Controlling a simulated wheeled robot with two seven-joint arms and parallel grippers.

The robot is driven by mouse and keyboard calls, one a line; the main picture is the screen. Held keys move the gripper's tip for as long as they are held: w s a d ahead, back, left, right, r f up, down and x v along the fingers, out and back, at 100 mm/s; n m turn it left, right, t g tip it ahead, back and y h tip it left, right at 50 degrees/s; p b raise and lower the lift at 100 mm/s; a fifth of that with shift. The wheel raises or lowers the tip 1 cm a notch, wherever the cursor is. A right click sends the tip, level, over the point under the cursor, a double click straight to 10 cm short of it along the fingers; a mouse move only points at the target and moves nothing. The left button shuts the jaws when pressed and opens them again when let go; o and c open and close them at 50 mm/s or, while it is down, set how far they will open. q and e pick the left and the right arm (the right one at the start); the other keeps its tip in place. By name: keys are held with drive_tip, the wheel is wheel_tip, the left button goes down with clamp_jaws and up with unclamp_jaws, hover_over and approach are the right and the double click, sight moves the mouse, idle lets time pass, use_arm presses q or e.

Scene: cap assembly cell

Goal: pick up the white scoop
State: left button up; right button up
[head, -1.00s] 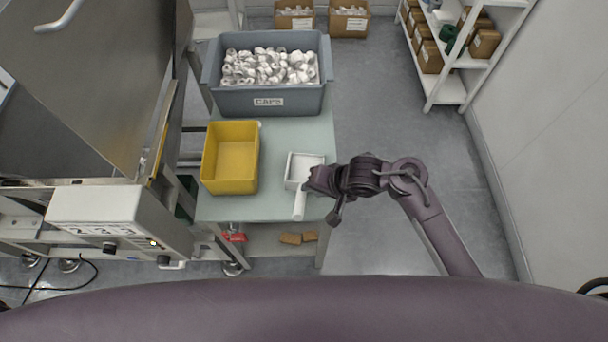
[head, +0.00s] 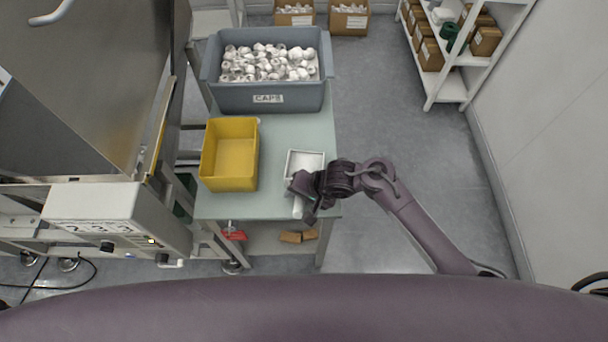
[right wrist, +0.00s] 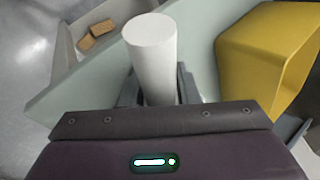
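The white scoop (head: 306,161) lies on the pale green table, its square bowl toward the back and its handle toward the front edge. My right gripper (head: 299,189) is over the handle and hides most of it in the head view. In the right wrist view the white handle (right wrist: 152,55) stands between the two dark fingers of my right gripper (right wrist: 158,88). The fingers are apart on either side of the handle; the wrist body hides their lower part, so I cannot tell whether they touch it. My left gripper is not in view.
An empty yellow bin (head: 230,155) stands left of the scoop. A grey bin (head: 266,99) labelled CAPS, full of white caps, stands at the table's back. A steel machine (head: 80,90) is close on the left. A shelf rack (head: 447,87) stands at the back right.

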drive_tip(key=shift+c, duration=0.3)
drive_tip(key=shift+r, duration=0.1)
clamp_jaws()
